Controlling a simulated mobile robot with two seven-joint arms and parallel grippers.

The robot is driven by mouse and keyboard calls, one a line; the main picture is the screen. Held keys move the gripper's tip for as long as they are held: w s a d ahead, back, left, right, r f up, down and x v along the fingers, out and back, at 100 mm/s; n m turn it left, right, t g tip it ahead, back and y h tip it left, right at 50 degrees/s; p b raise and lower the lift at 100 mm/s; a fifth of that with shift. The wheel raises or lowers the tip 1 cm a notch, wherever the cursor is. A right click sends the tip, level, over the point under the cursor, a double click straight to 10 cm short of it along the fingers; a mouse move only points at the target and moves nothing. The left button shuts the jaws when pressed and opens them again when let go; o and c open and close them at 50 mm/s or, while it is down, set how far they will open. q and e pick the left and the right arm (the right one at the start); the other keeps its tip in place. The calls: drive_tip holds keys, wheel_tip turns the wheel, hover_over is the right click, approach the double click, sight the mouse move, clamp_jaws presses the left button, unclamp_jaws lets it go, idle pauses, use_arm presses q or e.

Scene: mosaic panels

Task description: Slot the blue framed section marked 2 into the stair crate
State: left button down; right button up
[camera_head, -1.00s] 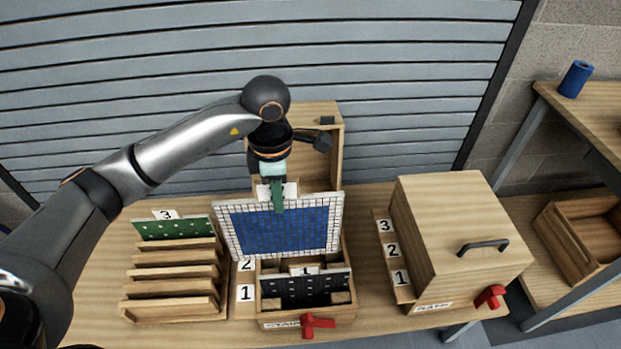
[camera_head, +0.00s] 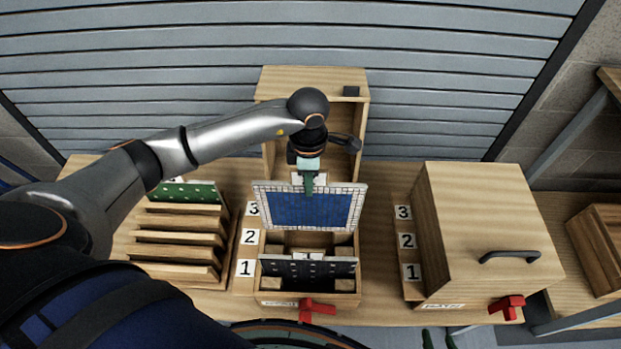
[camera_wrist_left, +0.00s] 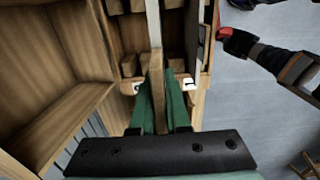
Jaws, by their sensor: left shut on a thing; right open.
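The blue framed section (camera_head: 312,209), with a white tiled border, hangs upright over the back part of the stair crate (camera_head: 285,299). Its sides line up roughly with the crate, and its lower edge is near the height of label 2 (camera_head: 249,237). I cannot tell whether that edge is inside a slot. My left gripper (camera_head: 308,186) is shut on its top edge; in the left wrist view the gripper (camera_wrist_left: 160,105) holds it edge-on. A dark panel (camera_head: 308,267) stands in the front slot by label 1. My right gripper (camera_head: 437,339) is open and empty at the bottom edge.
A slotted rack (camera_head: 178,255) with a green panel (camera_head: 187,193) stands left. A closed wooden box (camera_head: 480,235) with a handle stands right. A red latch (camera_head: 316,308) is on the crate's front. A tall open wooden case (camera_head: 312,82) stands behind.

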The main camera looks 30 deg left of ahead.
use_arm(q)
drive_tip(key=b, duration=0.7)
hover_over(310, 229)
drive_tip(key=shift+f, duration=4.95)
drive_tip(key=f, duration=0.1)
drive_tip(key=b, duration=0.1)
drive_tip(key=f+b, duration=0.1)
drive_tip(key=shift+w+a+f, duration=0.2)
drive_tip(key=shift+w+f, duration=0.05)
drive_tip(key=shift+f, duration=0.1)
drive_tip(key=shift+f+b, duration=0.8)
drive_tip(key=shift+b, duration=0.05)
drive_tip(key=shift+f+b, duration=1.05)
drive_tip(key=shift+f, duration=0.2)
drive_tip(key=shift+f+b, duration=0.45)
drive_tip(key=shift+f, duration=0.1)
use_arm(e)
drive_tip(key=w+a+f, duration=0.2)
drive_tip(key=a+f, duration=0.1)
drive_tip(key=f, duration=0.7)
drive_tip(key=shift+a+f+n+y, duration=0.25)
drive_tip(key=shift+n+y, duration=0.15)
